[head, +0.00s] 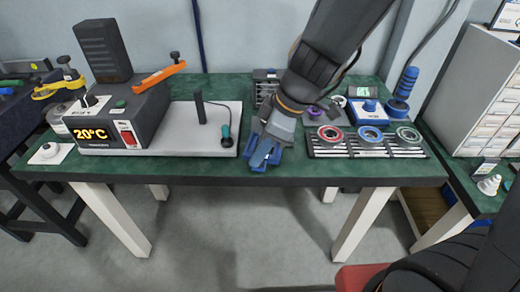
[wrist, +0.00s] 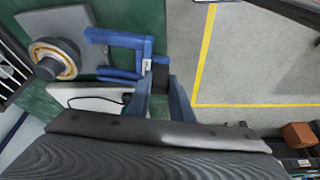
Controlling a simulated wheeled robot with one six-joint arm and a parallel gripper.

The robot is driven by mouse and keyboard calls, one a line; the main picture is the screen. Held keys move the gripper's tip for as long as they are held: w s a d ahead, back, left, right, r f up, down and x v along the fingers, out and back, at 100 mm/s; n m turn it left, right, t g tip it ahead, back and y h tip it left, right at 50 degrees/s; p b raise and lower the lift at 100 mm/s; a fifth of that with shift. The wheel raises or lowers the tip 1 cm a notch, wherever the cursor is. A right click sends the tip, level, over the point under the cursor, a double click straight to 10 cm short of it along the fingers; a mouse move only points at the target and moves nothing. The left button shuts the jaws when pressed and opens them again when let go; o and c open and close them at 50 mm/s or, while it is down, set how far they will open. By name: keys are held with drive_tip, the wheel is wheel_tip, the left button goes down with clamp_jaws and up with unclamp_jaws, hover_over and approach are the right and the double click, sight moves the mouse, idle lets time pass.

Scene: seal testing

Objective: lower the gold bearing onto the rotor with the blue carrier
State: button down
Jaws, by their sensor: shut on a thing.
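My gripper (head: 268,138) is over the front edge of the green bench and shut on the blue carrier (head: 262,158). In the wrist view my gripper (wrist: 160,78) holds the carrier by its end. The carrier (wrist: 118,40) is a U-shaped fork, and no ring shows between its prongs. The gold bearing (wrist: 68,55) sits around the dark grey rotor (wrist: 46,69), apart from the carrier, to its left in the wrist view. The rotor stands on a grey square base (wrist: 82,17). My arm hides rotor and bearing in the head view. I cannot tell how far down the bearing sits.
Left of my gripper is a heater unit (head: 110,118) reading 20°C, with a pale plate (head: 180,140) and a corded probe (head: 225,132). To the right, a tray (head: 368,153) holds red, blue and green rings. A drawer cabinet (head: 470,90) stands far right. The floor in front is open.

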drive_tip(key=shift+r+p, duration=3.2)
drive_tip(key=shift+r, duration=1.35)
